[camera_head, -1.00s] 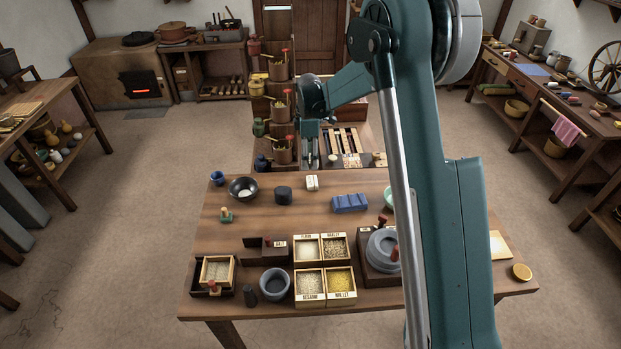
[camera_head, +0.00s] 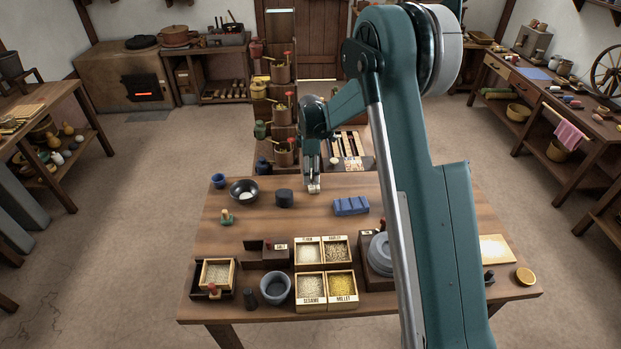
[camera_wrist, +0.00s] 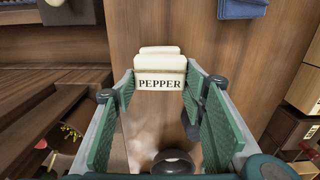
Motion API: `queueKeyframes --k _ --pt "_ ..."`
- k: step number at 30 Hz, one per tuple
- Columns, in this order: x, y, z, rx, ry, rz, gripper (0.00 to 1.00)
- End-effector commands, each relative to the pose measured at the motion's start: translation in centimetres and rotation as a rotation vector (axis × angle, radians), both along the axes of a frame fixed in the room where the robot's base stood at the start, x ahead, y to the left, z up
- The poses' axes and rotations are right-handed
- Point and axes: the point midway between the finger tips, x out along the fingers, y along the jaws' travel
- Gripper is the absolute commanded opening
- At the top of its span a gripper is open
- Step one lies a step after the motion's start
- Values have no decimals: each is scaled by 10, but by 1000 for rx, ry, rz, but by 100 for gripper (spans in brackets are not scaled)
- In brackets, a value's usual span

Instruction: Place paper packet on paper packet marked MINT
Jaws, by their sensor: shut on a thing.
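A cream paper packet lettered PEPPER (camera_wrist: 160,78) is between the fingertips of my gripper (camera_wrist: 160,70) in the wrist view. My gripper is shut on this packet. In the head view my gripper (camera_head: 313,182) is low over the back middle of the table, with the pale packet (camera_head: 314,190) at its tips. I cannot tell whether the packet touches the table. I cannot read the word MINT on anything in these views.
A blue folded cloth-like thing (camera_head: 351,206) lies right of the gripper. A dark round pot (camera_head: 284,198) and a dark bowl (camera_head: 244,191) stand left. Labelled grain boxes (camera_head: 325,271) fill the front middle. A shelf tower (camera_head: 283,110) stands behind the table.

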Motion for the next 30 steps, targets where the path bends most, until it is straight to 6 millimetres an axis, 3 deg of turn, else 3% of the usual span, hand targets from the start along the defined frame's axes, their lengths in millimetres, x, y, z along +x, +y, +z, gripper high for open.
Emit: queueKeyframes --k 6,21,22,25,30 --pt "0 0 -23 0 0 0 32" --pt "0 0 -28 0 0 0 32" --pt "0 0 -28 0 0 0 43" --pt "0 0 -28 0 0 0 56" --pt "0 0 -28 0 0 0 57"
